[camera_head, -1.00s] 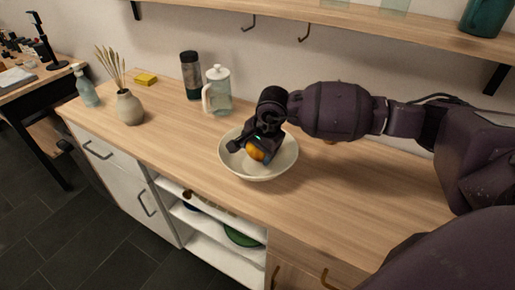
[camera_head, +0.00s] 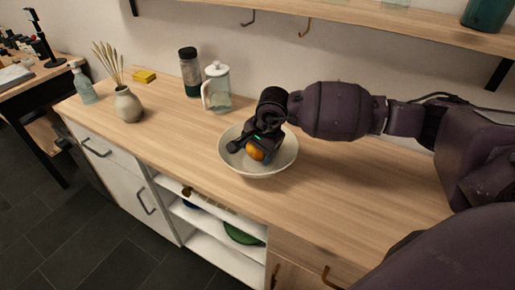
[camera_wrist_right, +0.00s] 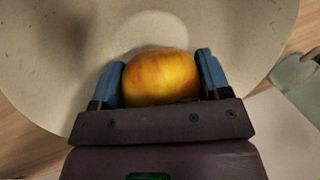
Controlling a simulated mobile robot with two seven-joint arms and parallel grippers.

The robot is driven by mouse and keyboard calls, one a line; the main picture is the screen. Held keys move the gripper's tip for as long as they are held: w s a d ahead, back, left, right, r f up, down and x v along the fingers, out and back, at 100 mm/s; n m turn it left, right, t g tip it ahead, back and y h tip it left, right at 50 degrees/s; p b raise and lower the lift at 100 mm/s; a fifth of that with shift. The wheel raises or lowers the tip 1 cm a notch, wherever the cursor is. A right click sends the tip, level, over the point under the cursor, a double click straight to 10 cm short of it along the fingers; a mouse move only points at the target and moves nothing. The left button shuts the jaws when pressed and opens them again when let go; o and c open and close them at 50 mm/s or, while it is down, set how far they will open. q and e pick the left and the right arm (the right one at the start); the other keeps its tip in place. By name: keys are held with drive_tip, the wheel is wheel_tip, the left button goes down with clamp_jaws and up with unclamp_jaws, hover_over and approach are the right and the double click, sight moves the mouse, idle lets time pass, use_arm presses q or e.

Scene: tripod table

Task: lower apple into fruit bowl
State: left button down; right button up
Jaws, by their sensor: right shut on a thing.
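The apple (camera_head: 255,151) is orange-yellow and sits between the fingers of my right gripper (camera_head: 253,148), inside the rim of the fruit bowl (camera_head: 286,158). The bowl is round, wide and off-white. In the right wrist view the apple (camera_wrist_right: 161,77) is held between two blue fingers of the right gripper (camera_wrist_right: 161,80), shut on it. The pale inside of the bowl (camera_wrist_right: 60,50) lies behind the apple. I cannot tell whether the apple touches the bowl's bottom. My left gripper is not in view.
A glass jug (camera_head: 216,90) and a dark-lidded jar (camera_head: 190,72) stand behind the bowl. A vase with dried stems (camera_head: 128,105), a yellow block (camera_head: 144,76) and a soap bottle (camera_head: 83,85) are to the left. A shelf (camera_head: 400,20) runs above.

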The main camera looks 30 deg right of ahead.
drive_tip(key=shift+f+b, duration=0.45)
drive_tip(key=shift+f, duration=0.55)
idle(0.6)
drive_tip(key=o, duration=0.9)
drive_tip(key=shift+c, duration=0.2)
drive_tip(key=shift+o, duration=1.1)
drive_tip(key=shift+f, duration=0.1)
